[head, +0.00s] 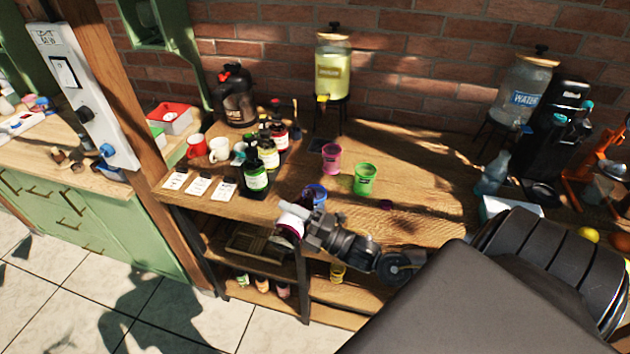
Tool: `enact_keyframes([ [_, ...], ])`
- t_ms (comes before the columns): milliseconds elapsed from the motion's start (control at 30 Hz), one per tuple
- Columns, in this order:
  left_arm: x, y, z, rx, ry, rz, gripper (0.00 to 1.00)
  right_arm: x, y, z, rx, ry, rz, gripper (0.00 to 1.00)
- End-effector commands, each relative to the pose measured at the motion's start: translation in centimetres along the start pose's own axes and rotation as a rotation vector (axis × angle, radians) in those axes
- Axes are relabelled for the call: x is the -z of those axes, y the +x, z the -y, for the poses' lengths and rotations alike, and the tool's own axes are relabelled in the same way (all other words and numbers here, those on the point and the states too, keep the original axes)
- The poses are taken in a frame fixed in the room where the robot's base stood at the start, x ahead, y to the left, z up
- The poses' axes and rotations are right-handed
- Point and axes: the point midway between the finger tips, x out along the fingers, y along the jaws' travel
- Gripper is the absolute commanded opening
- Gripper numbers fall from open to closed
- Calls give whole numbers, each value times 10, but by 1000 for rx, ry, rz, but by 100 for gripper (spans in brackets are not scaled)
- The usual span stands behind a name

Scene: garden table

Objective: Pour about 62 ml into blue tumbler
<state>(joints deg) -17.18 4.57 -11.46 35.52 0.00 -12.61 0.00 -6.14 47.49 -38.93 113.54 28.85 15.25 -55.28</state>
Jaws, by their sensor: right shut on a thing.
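The blue tumbler (320,193) stands near the front edge of the wooden table, partly hidden behind my right gripper. My right gripper (309,226) is in front of it, shut on a bottle (291,222) with a white band and a dark purplish end. The bottle looks tilted. Its mouth is not clear, and I cannot tell whether liquid flows or how full the tumbler is. A pink tumbler (331,157) and a green tumbler (365,179) stand behind, to the right. My left gripper is not in view.
Several labelled bottles (255,175) stand left of the tumblers, with mugs (219,148) and white cards (198,187). A yellow drink dispenser (333,70) stands at the back; a water dispenser (524,95) is at the right. The tabletop right of the green tumbler is mostly clear.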

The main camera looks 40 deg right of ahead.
Motion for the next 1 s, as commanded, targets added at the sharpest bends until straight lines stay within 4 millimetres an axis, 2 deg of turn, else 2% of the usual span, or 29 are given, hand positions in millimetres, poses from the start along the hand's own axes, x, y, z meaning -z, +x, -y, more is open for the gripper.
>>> enact_keyframes([
  [467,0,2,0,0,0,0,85,0,0,1,-3,-1,0,19],
  [567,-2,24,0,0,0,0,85,1,-3,12,-4,-174,-50,19],
  [600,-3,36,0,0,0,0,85,5,-6,23,-4,-233,-65,19],
  [633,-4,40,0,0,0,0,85,6,-7,26,-3,-268,-73,19],
  [800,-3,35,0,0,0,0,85,8,-6,22,-3,-317,-83,19],
  [1000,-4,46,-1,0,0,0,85,5,-10,37,-3,-410,-109,19],
])
